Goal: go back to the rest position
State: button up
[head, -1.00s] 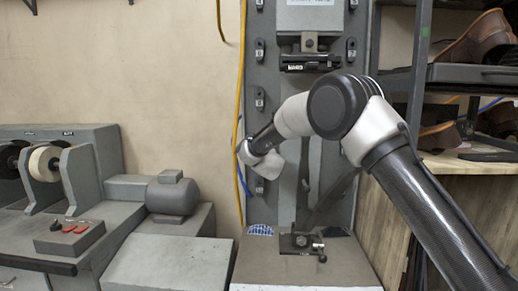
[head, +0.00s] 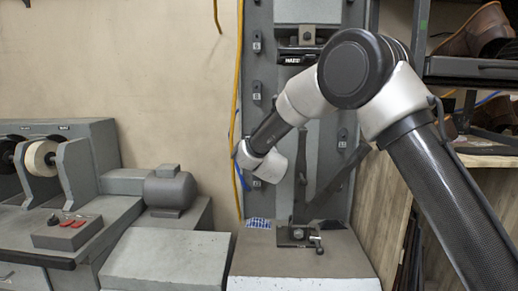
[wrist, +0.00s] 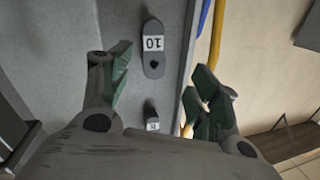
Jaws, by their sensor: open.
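My gripper (wrist: 160,95) shows in the wrist view with its two green-padded fingers spread wide apart and nothing between them. The fingers are hidden in the head view.
Below my wrist is the stitcher's grey base (head: 300,262) with a small clamp (head: 298,236) on it. A grinder with a motor (head: 170,190) stands at the left. A shelf with brown shoes (head: 475,35) stands at the right, close to my arm.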

jog(key=s+a+f+n+g+y, duration=0.25)
jog(key=s+f+g, duration=0.45)
jog(key=s+f, duration=0.4)
jog(key=s+d+f+n+g+h, duration=0.1)
jog(key=s+d+f+n+g, duration=0.2)
jog(key=s+d, duration=0.35)
jog(key=s+d+r+m+g+h, duration=0.1)
jog(key=s+d+r, duration=0.3)
jog(key=s+d, duration=0.7)
jog(key=s+d+r+m+g+h, duration=0.1)
jog(key=s+d+r, duration=0.3)
jog(key=s+d, duration=0.7)
jog(key=s+d+r+m+g+h, duration=0.1)
jog(key=s+d+r+m+h, duration=0.2)
jog(key=s+d, duration=0.8)
jog(key=d+r, duration=0.1)
jog(key=d, duration=0.4)
jog(key=shift+w, duration=0.1)
